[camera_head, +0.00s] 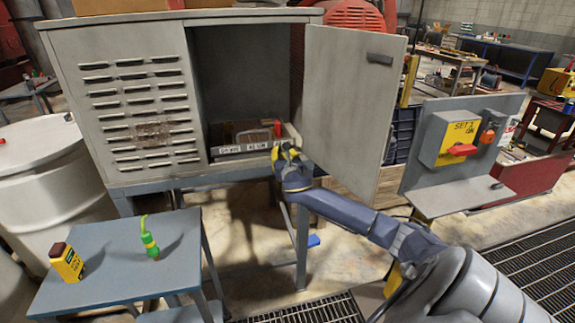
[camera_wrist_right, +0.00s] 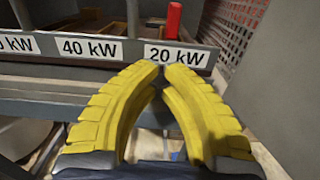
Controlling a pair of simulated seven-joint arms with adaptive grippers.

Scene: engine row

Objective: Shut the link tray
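The link tray (camera_head: 262,143) is a low grey tray in the lower part of the open grey cabinet, with white labels along its front. The wrist view shows the tray front (camera_wrist_right: 130,62) with labels for 40 kW and 20 kW. A red upright peg (camera_wrist_right: 173,20) stands behind the 20 kW label; it also shows in the head view (camera_head: 277,129). My right gripper (camera_head: 286,147) is at the tray's right front. Its yellow fingers (camera_wrist_right: 162,68) meet at the tips just below the 20 kW label, with nothing seen between them. Contact with the tray is unclear. My left gripper is out of view.
The cabinet door (camera_head: 345,110) stands open to the right of my right gripper. A blue-grey table (camera_head: 110,285) at lower left holds a yellow box (camera_head: 67,263) and a green-yellow item (camera_head: 149,240). A grey panel (camera_head: 455,150) with a yellow switch box stands at right.

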